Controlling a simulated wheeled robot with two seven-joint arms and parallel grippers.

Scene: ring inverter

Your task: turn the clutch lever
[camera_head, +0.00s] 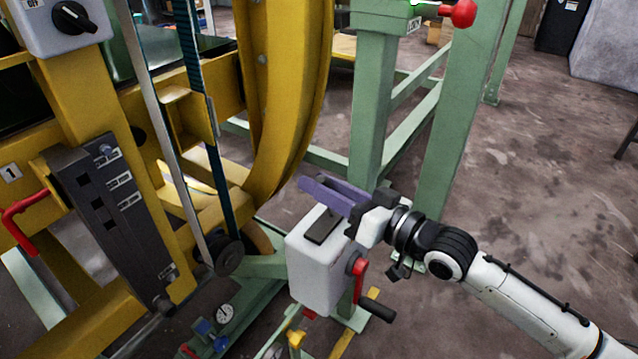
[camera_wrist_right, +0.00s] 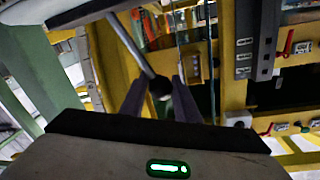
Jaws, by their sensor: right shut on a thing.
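My right gripper (camera_head: 330,192) reaches in from the right, its purple fingers just above and behind a white box (camera_head: 318,268) with a dark plate on top. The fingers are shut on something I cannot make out. In the right wrist view, the gripper (camera_wrist_right: 159,80) has a dark round part and a metal bar showing between its fingers, perhaps behind them. I cannot tell whether this is the clutch lever. My left gripper is not in view.
A yellow curved frame (camera_head: 290,120) with a dark belt and pulley (camera_head: 228,257) stands on the left. Green posts (camera_head: 372,110) stand behind the gripper, with a red knob (camera_head: 463,12) above. A red handle (camera_head: 22,218) is far left. Open floor (camera_head: 560,190) lies right.

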